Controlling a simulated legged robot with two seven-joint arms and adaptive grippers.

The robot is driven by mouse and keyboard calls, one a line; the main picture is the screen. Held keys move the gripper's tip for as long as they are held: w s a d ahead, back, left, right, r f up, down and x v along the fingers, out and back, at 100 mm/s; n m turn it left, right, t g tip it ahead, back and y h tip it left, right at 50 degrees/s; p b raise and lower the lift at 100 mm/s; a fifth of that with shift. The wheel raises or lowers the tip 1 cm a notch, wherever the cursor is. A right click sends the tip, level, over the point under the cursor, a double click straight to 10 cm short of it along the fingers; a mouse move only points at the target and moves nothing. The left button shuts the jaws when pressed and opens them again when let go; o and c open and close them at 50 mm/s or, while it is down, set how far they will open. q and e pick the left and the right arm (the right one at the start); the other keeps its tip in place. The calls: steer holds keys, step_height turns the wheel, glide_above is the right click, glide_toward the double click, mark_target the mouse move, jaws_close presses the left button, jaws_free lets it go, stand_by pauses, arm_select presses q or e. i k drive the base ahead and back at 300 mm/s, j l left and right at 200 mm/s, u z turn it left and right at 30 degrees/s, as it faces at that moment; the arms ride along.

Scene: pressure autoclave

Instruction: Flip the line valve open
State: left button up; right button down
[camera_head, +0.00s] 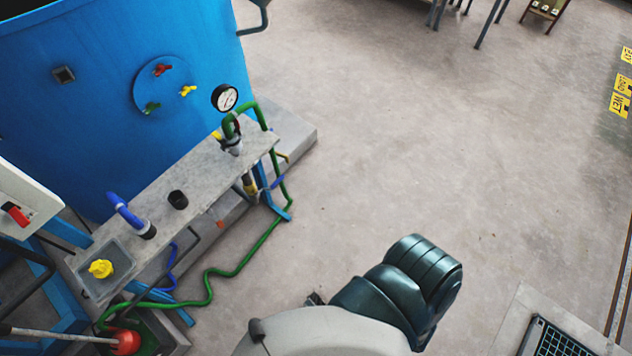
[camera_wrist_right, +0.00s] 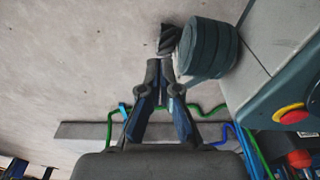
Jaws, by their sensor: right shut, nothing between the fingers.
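I cannot tell for sure which fitting is the line valve. On the grey bench (camera_head: 205,165) in the head view, a blue handle (camera_head: 122,208) leans on a dark stem, and a yellow knob (camera_head: 100,268) sits in a recessed plate. Near the far end, a pressure gauge (camera_head: 224,97) stands by a green pipe (camera_head: 262,117) with a small yellow part (camera_head: 217,135) beside it. My right gripper (camera_wrist_right: 160,64) is shut and empty in the right wrist view, apart from these fittings. My right arm shows at the bottom of the head view. My left gripper is out of view.
A blue tank (camera_head: 60,110) stands behind the bench, with red (camera_head: 162,70), yellow (camera_head: 188,90) and green (camera_head: 152,107) handles on a round plate. A green hose (camera_head: 240,266) lies on the floor. A floor grate (camera_head: 560,340) is at lower right. The middle floor is clear.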

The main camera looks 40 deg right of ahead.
mark_target(279, 179)
steer(key=z, duration=0.85)
